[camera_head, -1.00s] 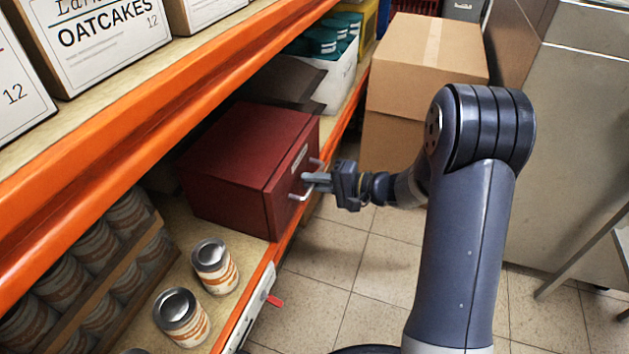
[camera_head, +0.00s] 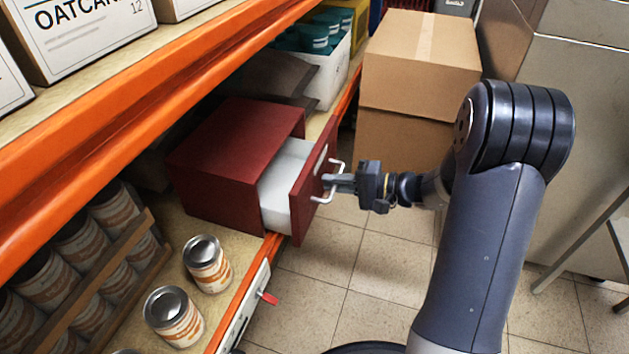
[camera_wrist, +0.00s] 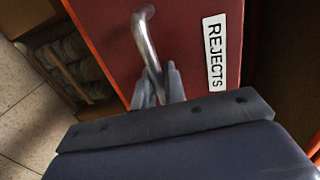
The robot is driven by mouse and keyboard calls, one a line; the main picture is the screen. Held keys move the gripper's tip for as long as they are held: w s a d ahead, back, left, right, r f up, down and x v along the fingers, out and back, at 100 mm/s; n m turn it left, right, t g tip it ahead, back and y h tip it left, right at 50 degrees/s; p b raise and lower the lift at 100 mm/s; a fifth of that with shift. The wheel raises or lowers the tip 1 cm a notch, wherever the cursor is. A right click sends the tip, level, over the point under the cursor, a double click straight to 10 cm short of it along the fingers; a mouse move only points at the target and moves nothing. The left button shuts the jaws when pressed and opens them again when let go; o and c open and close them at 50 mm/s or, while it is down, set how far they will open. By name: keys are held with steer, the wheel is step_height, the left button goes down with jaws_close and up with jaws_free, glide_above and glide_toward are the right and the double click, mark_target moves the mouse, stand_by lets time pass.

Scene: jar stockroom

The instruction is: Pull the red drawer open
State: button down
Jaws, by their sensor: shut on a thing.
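The red drawer (camera_head: 312,182) stands partly out of its dark red cabinet (camera_head: 225,160) on the lower shelf, and its pale inside (camera_head: 285,185) shows between front and cabinet. A metal bar handle (camera_head: 328,192) is on the drawer front. My gripper (camera_head: 338,183) is shut on the handle's middle. In the wrist view the fingers (camera_wrist: 160,86) close around the handle (camera_wrist: 147,45), beside a white label reading REJECTS (camera_wrist: 215,52). The drawer's contents, if any, cannot be seen.
Two cans (camera_head: 207,263) stand on the shelf in front of the cabinet, near the orange shelf edge. Stacked cardboard boxes (camera_head: 420,70) stand on the floor behind my arm. Tiled floor (camera_head: 330,270) right of the shelf is clear.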

steer(key=f+b+v, duration=0.1)
steer(key=f+v, duration=0.1)
steer(key=v, duration=0.8)
steer(key=shift+d, duration=0.25)
steer(key=c, duration=1.6)
jaws_free()
steer(key=shift+r, duration=0.1)
steer(key=p+v, duration=0.3)
steer(key=v, duration=0.7)
steer(key=shift+s+d, duration=0.2)
steer(key=shift+d, duration=0.15)
